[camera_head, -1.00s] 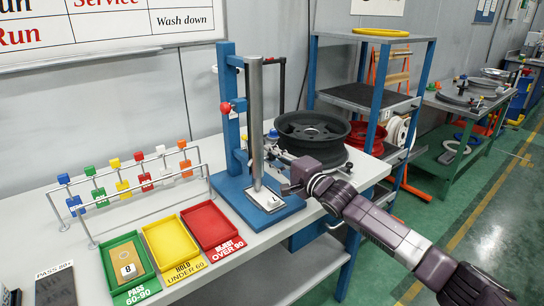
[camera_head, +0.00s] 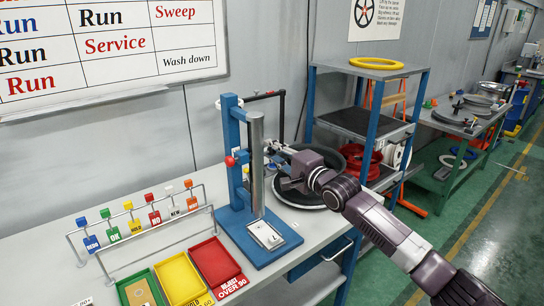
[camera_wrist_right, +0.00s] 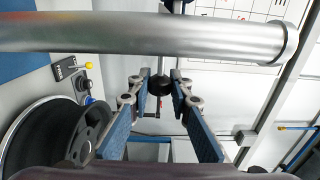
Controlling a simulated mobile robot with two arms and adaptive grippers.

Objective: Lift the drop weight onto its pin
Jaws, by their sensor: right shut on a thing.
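The blue stand (camera_head: 233,135) carries an upright silver tube (camera_head: 257,165) above a small pale block (camera_head: 266,235) on its blue base. The weight itself is not clearly visible; a thin rod with a black knob (camera_wrist_right: 160,87) shows beyond the tube in the right wrist view. My right gripper (camera_head: 278,164) is right of the tube, about mid-height. Its blue-padded fingers (camera_wrist_right: 160,105) close on the black knob. A red knob (camera_head: 231,160) sits on the stand's left side; I cannot tell which part is the pin. My left gripper is not in view.
A dark wheel (camera_head: 298,192) lies right of the stand under my right arm. A rail of coloured tags (camera_head: 132,227) and red and yellow trays (camera_head: 215,262) stand to the left. A blue-framed shelf (camera_head: 370,125) stands behind at the right.

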